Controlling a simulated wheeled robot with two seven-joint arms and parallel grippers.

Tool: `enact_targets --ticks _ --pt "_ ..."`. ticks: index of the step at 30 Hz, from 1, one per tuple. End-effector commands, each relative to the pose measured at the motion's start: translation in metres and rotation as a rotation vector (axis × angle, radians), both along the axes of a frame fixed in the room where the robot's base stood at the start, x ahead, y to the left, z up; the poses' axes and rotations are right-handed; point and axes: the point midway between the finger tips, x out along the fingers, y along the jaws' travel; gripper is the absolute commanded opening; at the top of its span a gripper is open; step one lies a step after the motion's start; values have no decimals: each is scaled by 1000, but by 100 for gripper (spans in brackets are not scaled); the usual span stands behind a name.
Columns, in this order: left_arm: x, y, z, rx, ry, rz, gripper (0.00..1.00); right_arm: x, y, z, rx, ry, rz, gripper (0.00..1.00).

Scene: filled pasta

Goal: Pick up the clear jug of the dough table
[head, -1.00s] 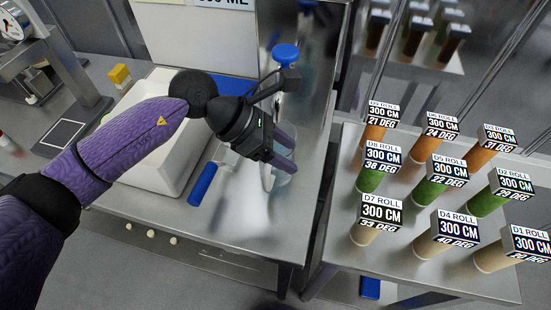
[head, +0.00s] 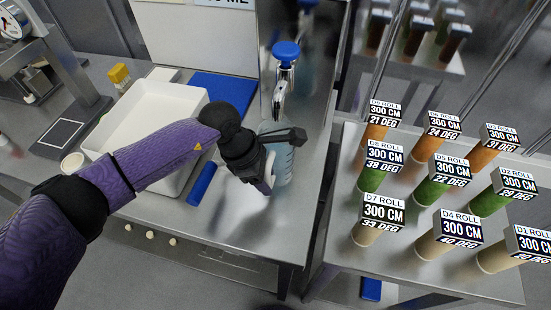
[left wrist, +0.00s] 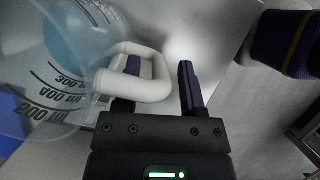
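The clear jug (head: 283,160) stands on the steel counter below a blue-topped tap, partly hidden by my left gripper (head: 263,182). In the left wrist view the jug (left wrist: 60,70) shows black volume marks, a bluish round area and a white handle (left wrist: 153,88). My left gripper (left wrist: 161,80) is open at the handle. One purple finger shows through the handle's loop and the other is outside it, with a gap between that finger and the handle. My right gripper is not in view.
The tap (head: 286,62) rises close behind the jug. A white tray (head: 100,140) and a blue bar (head: 201,185) lie left of it. Several labelled rolls stand on the right-hand table (head: 400,275). The counter's front strip (head: 240,230) is clear.

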Motion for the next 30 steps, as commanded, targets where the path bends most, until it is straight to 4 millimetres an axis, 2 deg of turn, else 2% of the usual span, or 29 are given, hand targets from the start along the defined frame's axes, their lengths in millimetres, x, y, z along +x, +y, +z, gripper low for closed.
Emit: enact_targets --ticks 1,6,7,30 --pt "0 0 0 0 0 0 40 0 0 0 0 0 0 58" --pt "0 0 0 -1 0 0 4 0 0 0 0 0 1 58" --pt "0 0 0 -1 0 0 0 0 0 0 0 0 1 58" --pt "0 0 1 -1 0 0 0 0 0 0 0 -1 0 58"
